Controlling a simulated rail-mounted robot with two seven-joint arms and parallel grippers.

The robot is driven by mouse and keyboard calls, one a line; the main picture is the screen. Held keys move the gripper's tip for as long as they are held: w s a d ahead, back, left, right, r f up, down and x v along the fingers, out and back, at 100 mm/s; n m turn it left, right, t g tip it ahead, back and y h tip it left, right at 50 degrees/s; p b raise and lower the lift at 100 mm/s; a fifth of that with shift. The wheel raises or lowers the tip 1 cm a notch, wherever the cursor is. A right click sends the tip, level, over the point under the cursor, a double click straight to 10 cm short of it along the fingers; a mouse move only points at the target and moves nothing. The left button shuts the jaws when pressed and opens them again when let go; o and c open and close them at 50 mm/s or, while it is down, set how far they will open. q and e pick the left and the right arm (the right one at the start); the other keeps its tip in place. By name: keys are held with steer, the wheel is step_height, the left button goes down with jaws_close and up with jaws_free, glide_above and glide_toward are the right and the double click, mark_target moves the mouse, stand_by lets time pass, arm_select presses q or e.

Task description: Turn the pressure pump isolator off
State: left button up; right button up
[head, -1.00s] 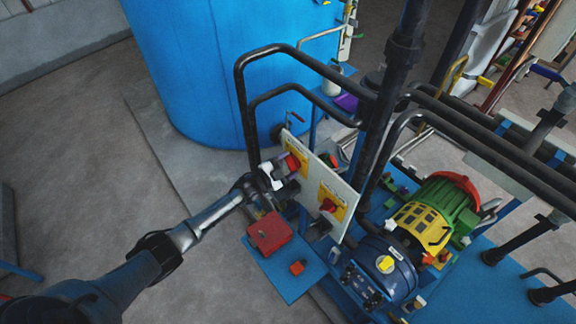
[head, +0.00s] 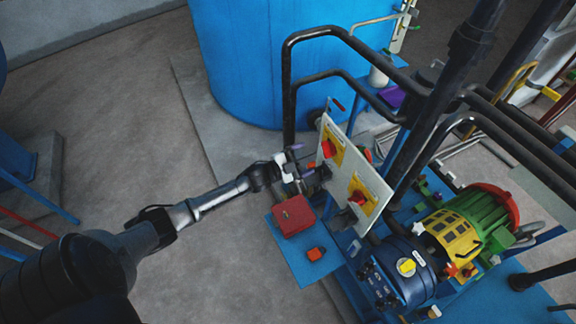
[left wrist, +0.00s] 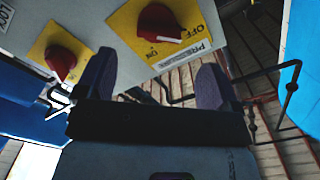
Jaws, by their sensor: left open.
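The pressure isolator is a red rotary knob (head: 328,148) on a yellow plate at the upper end of a pale upright panel (head: 342,133). In the left wrist view this knob (left wrist: 158,25) sits above the fingers, with OFF, ON and PRESSURE lettering around it. Its exact setting is hard to tell. My left gripper (head: 292,170) is in front of the panel, just left of and below the knob. In the left wrist view its dark fingers (left wrist: 155,82) are spread, with nothing between them and apart from the knob. My right gripper is not in view.
A second red knob (head: 357,197) is on the same panel. Black pipe rails (head: 287,90) surround the panel. A blue tank (head: 255,60) stands behind.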

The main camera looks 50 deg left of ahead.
arm_select(q)
steer(key=v, duration=0.6)
steer(key=shift+b, duration=0.35)
stand_by(0.3)
